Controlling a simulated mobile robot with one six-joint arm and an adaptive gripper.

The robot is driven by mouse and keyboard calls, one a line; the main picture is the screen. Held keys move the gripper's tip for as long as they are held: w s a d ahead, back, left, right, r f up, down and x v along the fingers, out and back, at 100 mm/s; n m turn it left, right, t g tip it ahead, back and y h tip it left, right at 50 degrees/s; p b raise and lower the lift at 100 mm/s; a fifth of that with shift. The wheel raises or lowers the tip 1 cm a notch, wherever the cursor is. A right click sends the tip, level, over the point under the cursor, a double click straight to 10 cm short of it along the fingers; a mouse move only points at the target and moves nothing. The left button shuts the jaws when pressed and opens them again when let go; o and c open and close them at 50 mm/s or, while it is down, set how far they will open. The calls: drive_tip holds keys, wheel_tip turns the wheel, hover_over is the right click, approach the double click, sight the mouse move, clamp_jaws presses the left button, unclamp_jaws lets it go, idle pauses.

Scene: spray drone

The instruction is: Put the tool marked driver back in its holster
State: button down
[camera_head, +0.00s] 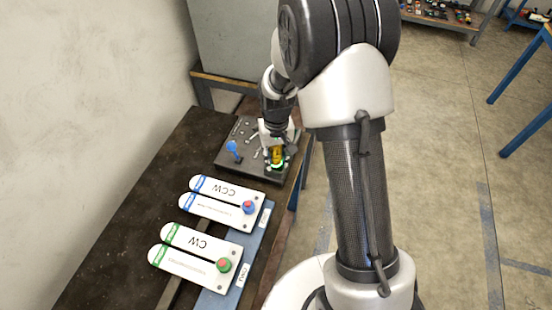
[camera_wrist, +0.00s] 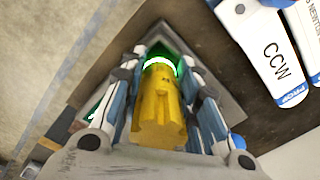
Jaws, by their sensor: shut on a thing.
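A yellow tool (camera_head: 277,155) stands between the fingers of my gripper (camera_head: 276,151). No marking on it is readable. In the wrist view the yellow tool (camera_wrist: 158,112) fills the space between the fingers of my gripper (camera_wrist: 162,64), which is shut on it. A bright green and white ring (camera_wrist: 160,63) shows around the tool's far end. I cannot tell whether the tool is seated in it or just above. The ring lies over a dark tool board (camera_head: 229,161) at the far end of the bench.
A blue tool (camera_head: 233,149) and small metal tools are on the board's left part. The dark bench top (camera_head: 120,190) is clear at left.

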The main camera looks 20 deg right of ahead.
drive_tip(key=shift+f, duration=0.15)
drive_tip(key=c, duration=1.2)
unclamp_jaws()
